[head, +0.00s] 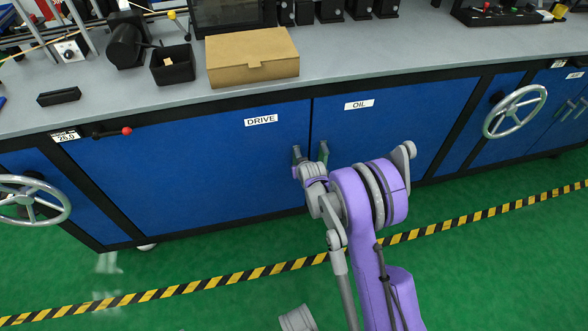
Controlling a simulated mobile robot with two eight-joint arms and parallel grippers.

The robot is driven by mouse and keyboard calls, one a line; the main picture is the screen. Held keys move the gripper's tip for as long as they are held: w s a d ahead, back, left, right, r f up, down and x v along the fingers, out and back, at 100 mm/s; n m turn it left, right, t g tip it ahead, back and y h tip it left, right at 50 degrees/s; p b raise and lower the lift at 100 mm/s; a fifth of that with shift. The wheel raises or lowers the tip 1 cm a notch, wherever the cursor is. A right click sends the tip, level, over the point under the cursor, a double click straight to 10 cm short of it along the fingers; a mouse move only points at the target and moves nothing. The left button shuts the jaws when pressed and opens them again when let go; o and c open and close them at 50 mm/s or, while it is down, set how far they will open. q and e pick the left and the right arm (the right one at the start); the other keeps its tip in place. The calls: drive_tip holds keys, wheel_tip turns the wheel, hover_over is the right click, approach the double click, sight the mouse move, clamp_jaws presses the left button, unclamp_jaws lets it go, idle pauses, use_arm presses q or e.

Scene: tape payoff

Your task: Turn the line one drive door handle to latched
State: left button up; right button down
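The blue door labelled DRIVE (190,170) is in the left middle of the head view, in the cabinet front. It looks closed, flush with the door labelled OIL (395,125). A small grey-green handle (297,153) shows at the right edge of the drive door, and a similar one (323,151) shows on the oil side of the seam. My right gripper (302,170) is at the drive door handle, just below its visible top. The arm covers the handle's lower part, so contact and the fingers' opening cannot be made out. My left gripper is out of view.
Handwheels stick out at left (30,200) and right (514,112). A cardboard box (252,62) sits on the grey worktop (340,62). The green floor (210,262) is clear at left.

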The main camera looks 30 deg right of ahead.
idle(0.4)
drive_tip(key=c, duration=0.8)
unclamp_jaws()
drive_tip(key=p+v, duration=0.2)
drive_tip(key=v, duration=0.8)
drive_tip(key=shift+s+r+p, duration=0.25)
drive_tip(key=shift+r+p, duration=0.05)
drive_tip(key=shift+a, duration=0.1)
